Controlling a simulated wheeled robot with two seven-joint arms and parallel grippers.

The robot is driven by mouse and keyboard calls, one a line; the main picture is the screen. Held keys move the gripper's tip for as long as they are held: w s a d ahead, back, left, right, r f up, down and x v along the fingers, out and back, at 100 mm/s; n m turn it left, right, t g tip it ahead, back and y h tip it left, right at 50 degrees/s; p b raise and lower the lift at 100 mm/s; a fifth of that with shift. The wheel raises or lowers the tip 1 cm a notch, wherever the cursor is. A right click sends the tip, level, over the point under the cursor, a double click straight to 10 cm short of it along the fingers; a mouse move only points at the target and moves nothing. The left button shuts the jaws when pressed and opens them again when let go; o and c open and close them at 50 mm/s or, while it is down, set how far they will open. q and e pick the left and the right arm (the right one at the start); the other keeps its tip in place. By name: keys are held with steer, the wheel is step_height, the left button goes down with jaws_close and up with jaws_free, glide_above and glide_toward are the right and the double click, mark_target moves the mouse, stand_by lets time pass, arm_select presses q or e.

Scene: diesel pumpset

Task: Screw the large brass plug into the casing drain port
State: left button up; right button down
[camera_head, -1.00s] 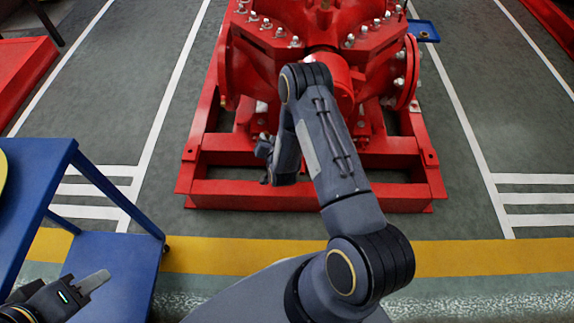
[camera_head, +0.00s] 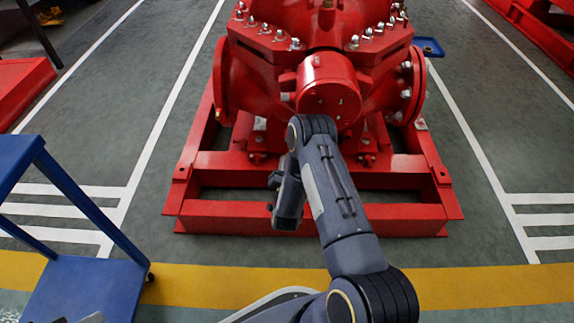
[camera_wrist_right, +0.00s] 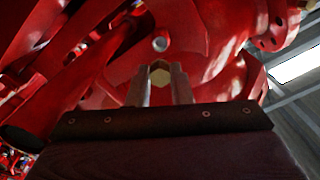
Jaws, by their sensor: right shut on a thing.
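The brass plug (camera_wrist_right: 160,73) shows its pale hexagonal end in the right wrist view. My right gripper (camera_wrist_right: 165,84) is shut on it, with a finger on each side. In the head view my right wrist (camera_head: 288,205) hangs in front of the red pump casing (camera_head: 330,85), and the fingertips and plug are hidden. A small round grey spot (camera_wrist_right: 160,44) lies on the red casing just above the plug in the wrist view; I cannot tell whether it is the drain port. Only a grey tip of my left gripper (camera_head: 92,318) shows at the bottom left edge.
The red base frame (camera_head: 310,220) surrounds the pump's foot, its front beam close to my right wrist. A blue cart (camera_head: 85,290) stands at the lower left. A small blue tray (camera_head: 428,47) lies behind at right.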

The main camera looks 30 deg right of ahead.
steer(key=w+d+n, duration=0.1)
steer(key=n, duration=0.3)
steer(key=w+d+n, duration=0.1)
steer(key=w+n, duration=0.1)
steer(key=n, duration=0.2)
steer(key=w+d+n+b, duration=0.1)
steer(key=w+n, duration=0.1)
steer(key=n, duration=0.2)
stand_by(0.7)
steer(key=shift+s, duration=0.1)
stand_by(1.2)
steer(key=shift+x, duration=1.1)
steer(key=m, duration=2.4)
steer(key=shift+a+r, duration=0.1)
steer(key=shift+a, duration=0.05)
